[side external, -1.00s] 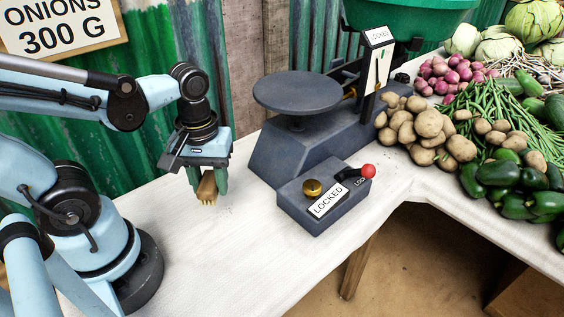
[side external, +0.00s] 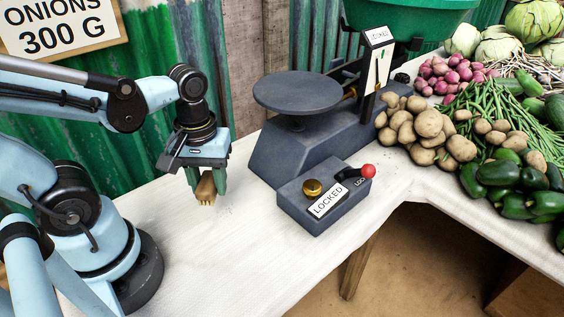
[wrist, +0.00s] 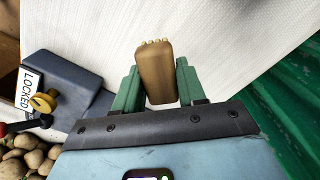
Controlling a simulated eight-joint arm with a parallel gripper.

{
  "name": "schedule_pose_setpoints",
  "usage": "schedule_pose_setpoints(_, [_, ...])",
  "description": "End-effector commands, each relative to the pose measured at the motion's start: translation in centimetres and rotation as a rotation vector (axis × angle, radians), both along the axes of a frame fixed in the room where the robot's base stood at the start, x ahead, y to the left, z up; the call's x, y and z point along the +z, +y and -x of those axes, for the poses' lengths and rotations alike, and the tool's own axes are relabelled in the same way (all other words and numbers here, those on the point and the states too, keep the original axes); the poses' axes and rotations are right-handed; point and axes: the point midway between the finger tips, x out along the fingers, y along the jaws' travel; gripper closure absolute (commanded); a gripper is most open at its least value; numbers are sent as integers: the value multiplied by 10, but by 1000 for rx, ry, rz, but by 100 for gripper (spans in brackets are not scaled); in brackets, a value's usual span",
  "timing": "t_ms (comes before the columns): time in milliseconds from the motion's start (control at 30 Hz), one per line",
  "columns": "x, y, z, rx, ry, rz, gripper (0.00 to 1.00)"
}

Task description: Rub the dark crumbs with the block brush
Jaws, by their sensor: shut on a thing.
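The block brush (side external: 206,188) is a tan wooden block with pale bristles, held upright just at the white tabletop. My gripper (side external: 206,182) is shut on it, with a green finger on each side. In the wrist view the brush (wrist: 156,72) sits between the two green fingers, its bristle tips at the far end. In the wrist view I cannot make out the crumbs. Whether the bristles touch the cloth is hard to tell.
A dark balance scale (side external: 310,150) with a round pan (side external: 298,92) stands to the right. In front of it is a box (side external: 325,200) marked LOCKED, with a brass knob and a red-tipped lever. Potatoes (side external: 425,130) and vegetables lie further right. The front tabletop (side external: 230,265) is clear.

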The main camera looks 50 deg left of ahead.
Motion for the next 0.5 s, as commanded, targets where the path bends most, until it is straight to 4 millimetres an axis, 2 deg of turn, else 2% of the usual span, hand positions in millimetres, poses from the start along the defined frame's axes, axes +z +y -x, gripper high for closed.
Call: schedule_pose_setpoints(500, [-45,0,0,0,0,0,93])
